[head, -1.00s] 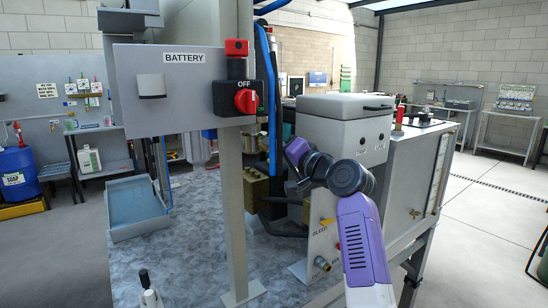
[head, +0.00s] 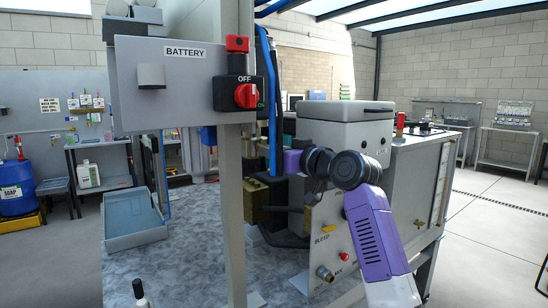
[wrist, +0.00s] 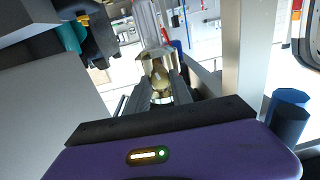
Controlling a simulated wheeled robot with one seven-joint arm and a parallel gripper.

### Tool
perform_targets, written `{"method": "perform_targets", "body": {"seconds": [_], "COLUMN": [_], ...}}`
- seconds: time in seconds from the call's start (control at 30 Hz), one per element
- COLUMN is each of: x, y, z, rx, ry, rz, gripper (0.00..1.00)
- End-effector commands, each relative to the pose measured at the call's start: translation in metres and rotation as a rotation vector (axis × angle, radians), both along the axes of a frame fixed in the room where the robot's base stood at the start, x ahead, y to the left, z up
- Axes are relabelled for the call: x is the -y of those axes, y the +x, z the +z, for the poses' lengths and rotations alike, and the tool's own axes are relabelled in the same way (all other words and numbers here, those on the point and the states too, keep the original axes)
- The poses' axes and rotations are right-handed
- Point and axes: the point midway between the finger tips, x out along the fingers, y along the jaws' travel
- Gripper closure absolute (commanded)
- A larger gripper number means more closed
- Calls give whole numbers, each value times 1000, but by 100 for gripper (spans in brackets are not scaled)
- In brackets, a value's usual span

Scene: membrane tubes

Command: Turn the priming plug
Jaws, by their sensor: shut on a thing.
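In the wrist view a brass-coloured faceted plug (wrist: 158,72) sits between the two dark fingers of my gripper (wrist: 157,88). The fingers are shut on its sides, and their tips hide part of it. A clear tube-like part (wrist: 146,22) rises just beyond the plug. In the head view my purple gripper body (head: 292,162) is mostly hidden behind my dark arm joints. It is close to a brass block (head: 262,196) behind the post. The plug itself cannot be made out in the head view.
A grey post (head: 231,210) carries the battery box (head: 190,95) with its red switch, left of my arm. A panel marked BLEED (head: 328,255) has a yellow and a red button. An empty blue-grey tray (head: 135,238) lies on the mottled bench top at left.

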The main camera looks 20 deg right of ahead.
Motion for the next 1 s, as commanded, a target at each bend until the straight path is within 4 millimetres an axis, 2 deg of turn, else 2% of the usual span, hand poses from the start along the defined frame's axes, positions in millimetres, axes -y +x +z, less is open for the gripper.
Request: {"method": "perform_targets", "body": {"seconds": [0.03, 0.5, 1.0], "x": [0, -1, -2], "y": [0, 0, 0], "z": [-5, -4, -4], "rx": [8, 134, 195], "ry": [-45, -435, -626], "rz": [1, 2, 2], "gripper": [100, 100, 100]}}
